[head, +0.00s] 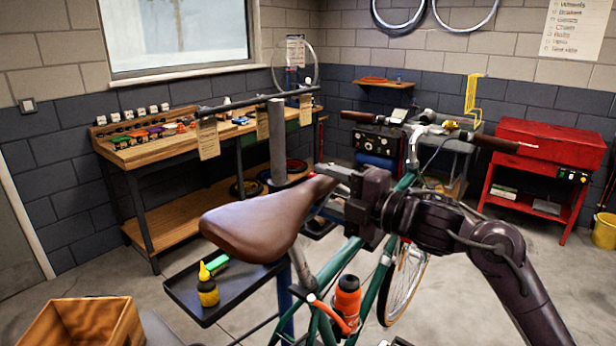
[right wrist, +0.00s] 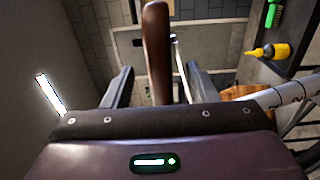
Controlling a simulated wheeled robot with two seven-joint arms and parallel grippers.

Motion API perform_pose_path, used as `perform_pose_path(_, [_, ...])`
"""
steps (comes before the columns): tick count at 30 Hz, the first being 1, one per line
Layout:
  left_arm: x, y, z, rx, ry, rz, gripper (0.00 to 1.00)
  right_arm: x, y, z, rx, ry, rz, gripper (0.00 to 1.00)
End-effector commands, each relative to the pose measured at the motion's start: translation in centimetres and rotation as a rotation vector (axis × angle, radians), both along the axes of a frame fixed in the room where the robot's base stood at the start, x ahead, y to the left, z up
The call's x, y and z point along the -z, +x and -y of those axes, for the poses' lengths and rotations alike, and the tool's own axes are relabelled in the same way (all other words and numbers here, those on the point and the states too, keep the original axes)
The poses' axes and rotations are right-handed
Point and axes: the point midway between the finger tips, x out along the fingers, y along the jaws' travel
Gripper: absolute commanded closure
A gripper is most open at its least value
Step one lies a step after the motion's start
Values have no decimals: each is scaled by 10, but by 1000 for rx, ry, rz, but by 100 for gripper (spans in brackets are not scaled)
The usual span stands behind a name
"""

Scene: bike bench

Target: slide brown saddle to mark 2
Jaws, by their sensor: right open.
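The brown saddle (head: 255,218) tops the green bike (head: 335,265) in the middle of the head view, its narrow nose pointing right. My right gripper (head: 335,178) is at the nose end, open. In the right wrist view the brown saddle (right wrist: 157,45) stands between the two spread fingers of my right gripper (right wrist: 158,72), with a gap on each side. The silver seat post (head: 301,268) runs down below the saddle. It shows in the right wrist view (right wrist: 285,95) with dark marks; their numbers are too small to read. My left gripper is not in view.
A black tray (head: 185,297) with a yellow bottle (head: 207,288) and a green item sits below the saddle. An orange bottle (head: 347,300) is on the frame. A wooden box (head: 70,325) is at lower left. A workbench (head: 150,150) and red cabinet (head: 535,150) stand behind.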

Motion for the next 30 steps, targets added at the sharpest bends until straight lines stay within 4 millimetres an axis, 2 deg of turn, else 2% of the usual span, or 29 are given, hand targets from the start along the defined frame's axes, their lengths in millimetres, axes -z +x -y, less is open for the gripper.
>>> perform_pose_path(3, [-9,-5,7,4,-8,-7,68,-4,10,-16,-3,1,0,47])
perform_pose_path(7, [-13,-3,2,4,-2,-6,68,-2,19,-27,-2,1,-1,47])
perform_pose_path(12, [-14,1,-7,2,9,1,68,0,23,-31,0,-1,0,47])
perform_pose_path(18, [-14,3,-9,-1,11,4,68,0,22,-31,0,-1,0,49])
perform_pose_path(30, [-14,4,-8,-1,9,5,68,0,22,-31,0,-1,-1,100])
